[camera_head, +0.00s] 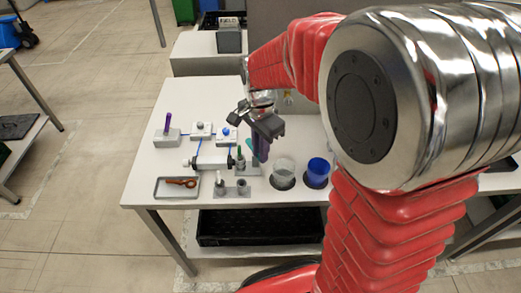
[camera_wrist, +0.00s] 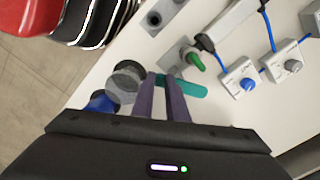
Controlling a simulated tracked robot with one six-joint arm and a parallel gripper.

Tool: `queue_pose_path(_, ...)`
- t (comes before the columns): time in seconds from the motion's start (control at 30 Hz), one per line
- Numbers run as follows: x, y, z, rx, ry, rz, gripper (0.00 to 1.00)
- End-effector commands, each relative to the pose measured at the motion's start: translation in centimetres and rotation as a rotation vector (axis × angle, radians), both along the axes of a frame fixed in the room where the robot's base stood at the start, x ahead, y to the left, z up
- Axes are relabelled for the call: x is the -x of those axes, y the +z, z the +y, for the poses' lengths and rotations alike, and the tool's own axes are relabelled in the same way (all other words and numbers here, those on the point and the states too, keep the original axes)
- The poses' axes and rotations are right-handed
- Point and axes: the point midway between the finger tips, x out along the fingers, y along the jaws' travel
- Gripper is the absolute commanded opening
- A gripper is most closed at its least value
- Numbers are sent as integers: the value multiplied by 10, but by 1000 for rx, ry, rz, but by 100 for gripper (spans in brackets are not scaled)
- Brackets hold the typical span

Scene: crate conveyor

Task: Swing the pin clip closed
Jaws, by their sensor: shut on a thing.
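A teal bar (camera_wrist: 190,88), which looks like the pin clip, lies at the fingertips of my gripper (camera_wrist: 165,78) in the wrist view. My gripper's two purple fingers are close together on it, one end sticking out to the right. In the head view my gripper (camera_head: 261,158) points down over the table, and a little teal (camera_head: 250,145) shows beside its fingers. A green-tipped pin (camera_wrist: 195,62) stands by a grey fixture, apart from the fingers; it also shows in the head view (camera_head: 240,152). The fingers hide part of the bar, and I cannot see its pivot.
A clear cup (camera_head: 283,168) and a blue cup (camera_head: 318,170) stand right of my gripper. A tray (camera_head: 158,188) with an orange tool lies front left. Small cabled boxes (camera_head: 201,130) and a purple peg (camera_head: 168,122) stand behind. A black crate (camera_head: 262,228) is below the tabletop.

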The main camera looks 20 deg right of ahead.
Motion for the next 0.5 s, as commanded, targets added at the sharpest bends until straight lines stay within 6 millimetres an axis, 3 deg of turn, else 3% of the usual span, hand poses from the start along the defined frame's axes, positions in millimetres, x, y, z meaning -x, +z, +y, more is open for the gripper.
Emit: queue_pose_path(0.5, -1, 0, -1, 0, 46, -1, 0)
